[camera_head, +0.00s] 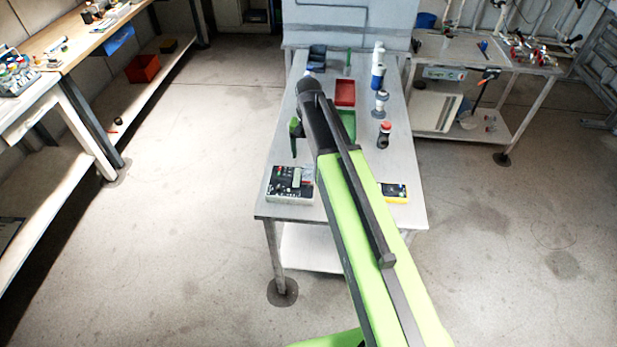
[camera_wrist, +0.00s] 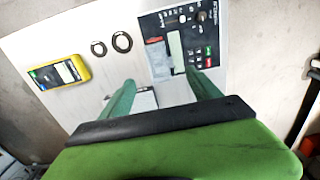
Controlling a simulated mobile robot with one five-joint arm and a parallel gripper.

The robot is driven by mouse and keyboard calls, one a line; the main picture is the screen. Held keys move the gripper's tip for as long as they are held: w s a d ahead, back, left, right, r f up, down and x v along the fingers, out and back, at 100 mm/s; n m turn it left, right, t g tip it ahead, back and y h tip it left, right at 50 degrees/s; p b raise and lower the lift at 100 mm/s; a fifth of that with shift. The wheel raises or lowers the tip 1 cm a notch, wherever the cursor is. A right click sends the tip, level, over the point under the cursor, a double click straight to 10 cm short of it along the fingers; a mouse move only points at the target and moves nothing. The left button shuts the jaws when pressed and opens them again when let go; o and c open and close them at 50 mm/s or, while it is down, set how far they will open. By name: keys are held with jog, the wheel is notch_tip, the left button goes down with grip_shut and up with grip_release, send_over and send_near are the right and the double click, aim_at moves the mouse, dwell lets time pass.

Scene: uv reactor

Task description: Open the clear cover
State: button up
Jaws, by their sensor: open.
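A dark control box (camera_head: 290,183) with a pale display, knobs and buttons lies at the near left of the table; its panel (camera_wrist: 182,42) fills the upper middle of the wrist view. A small pale, see-through piece (camera_head: 308,172), which looks like the clear cover, is at the box's far right corner. In the wrist view the cover (camera_wrist: 145,99) shows partly between my fingers, and its lower part is hidden. My gripper (camera_wrist: 160,79) is open, with its green fingers apart and nothing seen held. In the head view my gripper (camera_head: 296,140) hangs above the table, beyond the box.
A yellow multimeter (camera_wrist: 58,73) lies on the table (camera_head: 410,213). Two dark rings (camera_wrist: 122,42) lie between it and the box. A red tray (camera_head: 345,93), a green tray (camera_head: 348,124) and several bottles (camera_head: 384,133) stand farther back. My arm hides the table's middle. The floor around is clear.

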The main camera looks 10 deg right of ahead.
aim_at(308, 172)
notch_tip(308, 172, down, 8)
jog(key=b, duration=0.6)
jog(key=shift+r, duration=0.35)
